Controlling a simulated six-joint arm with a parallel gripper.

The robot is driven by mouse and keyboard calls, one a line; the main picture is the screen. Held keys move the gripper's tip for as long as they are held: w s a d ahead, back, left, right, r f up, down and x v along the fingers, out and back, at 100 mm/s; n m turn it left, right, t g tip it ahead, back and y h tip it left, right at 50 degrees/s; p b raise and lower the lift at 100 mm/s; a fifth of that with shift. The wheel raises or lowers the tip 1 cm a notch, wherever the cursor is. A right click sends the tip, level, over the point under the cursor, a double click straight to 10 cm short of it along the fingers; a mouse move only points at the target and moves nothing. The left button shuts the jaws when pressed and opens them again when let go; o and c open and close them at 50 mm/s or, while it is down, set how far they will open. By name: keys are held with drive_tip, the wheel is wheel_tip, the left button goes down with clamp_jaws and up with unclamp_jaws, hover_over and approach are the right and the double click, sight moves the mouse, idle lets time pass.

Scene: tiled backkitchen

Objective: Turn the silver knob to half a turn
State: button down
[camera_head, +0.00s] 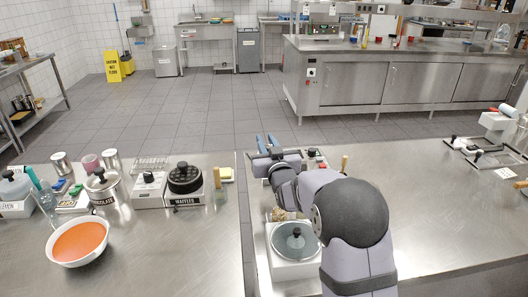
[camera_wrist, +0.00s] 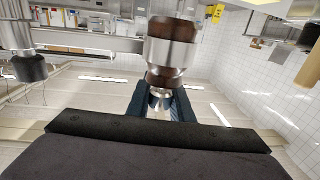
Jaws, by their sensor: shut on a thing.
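My gripper (camera_head: 268,143) is over the right-hand steel counter (camera_head: 430,215), near the counter's far left corner. Its blue fingers also show in the wrist view (camera_wrist: 161,103). They are closed on the near end of a shiny silver knob (camera_wrist: 170,52), which has dark brown bands that may be reflections. The knob stands out in front of the fingers, in the upper middle of the wrist view. In the head view I cannot make out the knob; the gripper and arm cover that spot. The knob's turn angle cannot be read.
A white appliance with a round glass lid (camera_head: 296,243) stands close to my arm. A small device with a red button (camera_head: 312,153) sits just right of the gripper. The right counter's middle is clear.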

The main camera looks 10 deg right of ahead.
drive_tip(key=m+h, duration=0.2)
drive_tip(key=h, duration=0.2)
drive_tip(key=shift+d+m, duration=0.3)
drive_tip(key=shift+m, duration=0.1)
drive_tip(key=shift+s+d+m+g+h+p, duration=0.3)
drive_tip(key=shift+d+m+g+h+p, duration=0.2)
drive_tip(key=shift+m+g+h+p, duration=1.25)
drive_tip(key=shift+s+d+m+g+h+p, duration=0.35)
drive_tip(key=shift+m+g+h, duration=0.65)
drive_tip(key=shift+m+h, duration=1.05)
drive_tip(key=shift+s+d+m+g+h+p, duration=0.2)
drive_tip(key=shift+d+m+g+h+p, duration=0.4)
drive_tip(key=shift+m+g+h+p, duration=1.35)
drive_tip(key=shift+d+r+n+h+b, duration=0.1)
drive_tip(key=shift+n+h+b, duration=0.55)
drive_tip(key=shift+h, duration=0.3)
drive_tip(key=c, duration=1.6)
unclamp_jaws()
drive_tip(key=shift+s, duration=0.1)
drive_tip(key=shift+o, duration=0.2)
